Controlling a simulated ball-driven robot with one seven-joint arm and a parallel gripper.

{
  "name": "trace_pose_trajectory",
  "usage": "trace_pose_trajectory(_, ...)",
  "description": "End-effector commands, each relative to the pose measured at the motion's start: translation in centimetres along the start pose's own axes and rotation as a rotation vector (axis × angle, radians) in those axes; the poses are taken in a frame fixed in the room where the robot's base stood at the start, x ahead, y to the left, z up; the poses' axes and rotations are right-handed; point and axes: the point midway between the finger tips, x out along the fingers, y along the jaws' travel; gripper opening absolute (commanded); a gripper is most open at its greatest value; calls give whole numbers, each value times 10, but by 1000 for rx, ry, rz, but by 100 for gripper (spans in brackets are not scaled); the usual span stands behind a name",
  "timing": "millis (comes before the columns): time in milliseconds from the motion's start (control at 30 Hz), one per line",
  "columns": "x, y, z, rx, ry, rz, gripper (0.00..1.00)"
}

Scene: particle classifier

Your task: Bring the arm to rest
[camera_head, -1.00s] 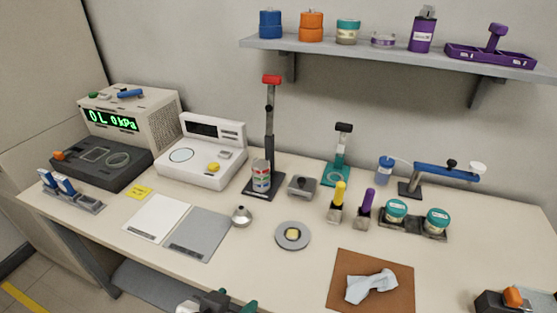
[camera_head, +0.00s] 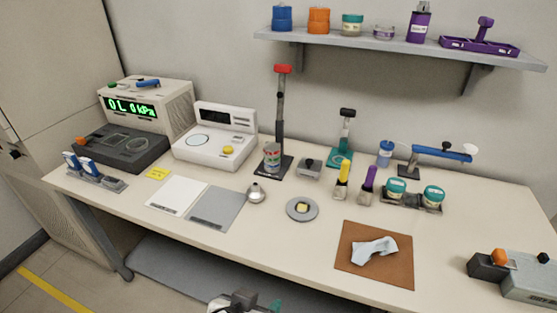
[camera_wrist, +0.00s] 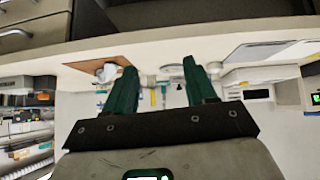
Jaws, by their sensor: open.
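My gripper shows in the wrist view (camera_wrist: 160,85), with its two green fingers apart and nothing between them. The wrist picture looks upside down, with the bench (camera_wrist: 180,50) beyond the fingers. In the head view, part of my arm (camera_head: 240,300) shows at the bottom edge, in front of the bench's front edge and apart from the things on it. The fingertips are hard to make out there.
The bench (camera_head: 270,245) carries a pressure display box (camera_head: 150,105), a white instrument (camera_head: 215,140), a can (camera_head: 271,157) on a stand and a cloth (camera_head: 374,249) on a brown mat (camera_head: 350,277). A shelf (camera_head: 400,47) hangs above. Floor is free at lower left.

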Motion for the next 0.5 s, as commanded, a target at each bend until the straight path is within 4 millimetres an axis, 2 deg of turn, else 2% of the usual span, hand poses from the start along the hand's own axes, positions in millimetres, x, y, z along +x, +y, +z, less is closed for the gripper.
trace_pose_trajectory(167,28,38,5,-38,-63,33,56)
trace_pose_trajectory(333,59,87,16,-90,-153,59,56)
trace_pose_trajectory(467,84,147,35,-140,-260,73,56)
trace_pose_trajectory(500,91,170,44,-156,-302,72,56)
